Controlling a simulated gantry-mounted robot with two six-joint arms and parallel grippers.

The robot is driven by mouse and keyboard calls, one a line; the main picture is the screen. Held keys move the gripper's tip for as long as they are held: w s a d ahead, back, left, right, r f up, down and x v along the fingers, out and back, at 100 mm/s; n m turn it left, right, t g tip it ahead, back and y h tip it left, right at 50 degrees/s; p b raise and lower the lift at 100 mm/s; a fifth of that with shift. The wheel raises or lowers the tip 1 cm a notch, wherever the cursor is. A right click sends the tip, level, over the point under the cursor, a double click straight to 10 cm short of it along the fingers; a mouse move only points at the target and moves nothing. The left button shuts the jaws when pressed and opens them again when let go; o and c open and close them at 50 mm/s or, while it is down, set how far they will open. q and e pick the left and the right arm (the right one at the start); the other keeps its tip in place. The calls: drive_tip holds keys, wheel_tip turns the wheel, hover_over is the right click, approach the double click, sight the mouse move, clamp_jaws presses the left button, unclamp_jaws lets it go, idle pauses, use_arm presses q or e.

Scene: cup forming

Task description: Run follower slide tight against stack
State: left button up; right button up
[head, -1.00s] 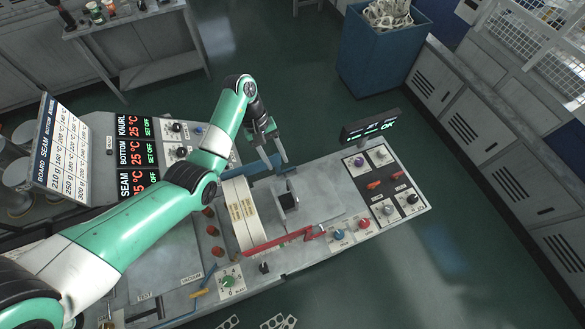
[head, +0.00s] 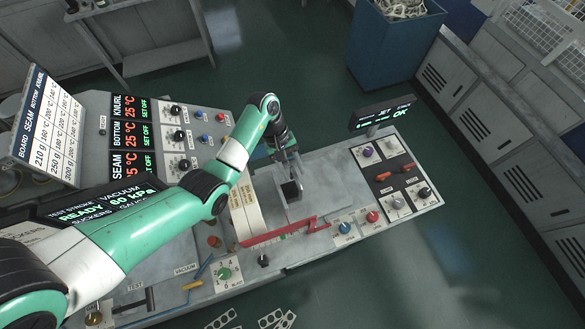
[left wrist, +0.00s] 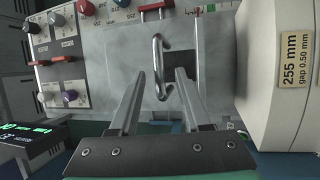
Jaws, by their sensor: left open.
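The follower slide (head: 290,190) is a grey metal piece with a dark face, on the steel bench top right of the stack. Its looped metal handle (left wrist: 159,60) shows in the left wrist view. The stack appears to be the pale cream block (head: 246,210); in the left wrist view it stands at the right (left wrist: 258,105), labelled 255 mm, gap 0.50 mm. My left gripper (head: 287,166) is open just above the slide. In the left wrist view its fingertips (left wrist: 161,78) lie either side of the handle; contact is unclear. My right gripper is not in view.
A red bar (head: 283,233) runs along the front scale. Knobs and a control panel (head: 392,180) are at the bench's right. A small display (head: 385,118) reads OK. A blue bin (head: 392,45) stands on the floor behind.

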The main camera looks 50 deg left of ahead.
use_arm(q)
drive_tip(key=shift+c, duration=0.2)
clamp_jaws()
idle(1.1)
